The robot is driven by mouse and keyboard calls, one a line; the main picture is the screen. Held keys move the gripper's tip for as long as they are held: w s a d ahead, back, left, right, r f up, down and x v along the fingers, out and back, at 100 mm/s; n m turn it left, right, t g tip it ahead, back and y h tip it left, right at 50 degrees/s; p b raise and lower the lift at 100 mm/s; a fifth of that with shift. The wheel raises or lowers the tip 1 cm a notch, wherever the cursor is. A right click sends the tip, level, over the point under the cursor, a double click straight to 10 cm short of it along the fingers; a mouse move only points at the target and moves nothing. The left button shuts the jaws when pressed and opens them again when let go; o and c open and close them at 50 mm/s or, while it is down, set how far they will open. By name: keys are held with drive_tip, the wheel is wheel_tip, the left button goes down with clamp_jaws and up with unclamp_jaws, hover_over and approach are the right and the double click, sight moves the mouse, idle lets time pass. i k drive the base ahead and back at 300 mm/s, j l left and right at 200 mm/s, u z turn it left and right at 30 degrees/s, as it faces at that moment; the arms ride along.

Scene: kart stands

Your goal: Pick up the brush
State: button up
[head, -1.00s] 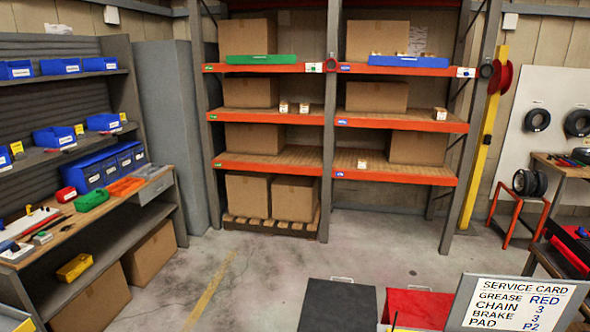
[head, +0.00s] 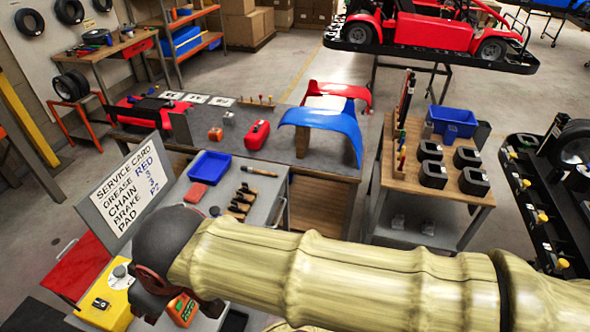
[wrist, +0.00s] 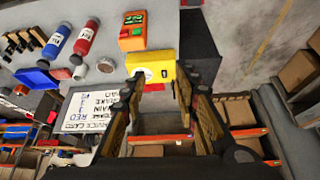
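A slim dark-and-tan item (head: 259,172), possibly the brush, lies on the grey bench top (head: 275,190) beside the blue tray in the head view. It is too small to be sure. Several short dark pieces with tan parts (head: 240,203) lie in a row near it. Similar pieces (wrist: 20,42) show at the upper left of the wrist view. My gripper (wrist: 165,100) is open and empty in the wrist view, its fingers apart above the area by the yellow box (wrist: 158,70).
A blue tray (head: 209,166), red block (head: 195,193) and service card (head: 127,191) are close by. Blue (wrist: 57,40) and red (wrist: 87,38) bottles lie near the gripper. An orange meter (head: 182,308) sits by my arm. A wooden cart (head: 400,170) stands right.

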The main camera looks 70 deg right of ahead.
sight(249, 168)
drive_tip(key=z, duration=1.9)
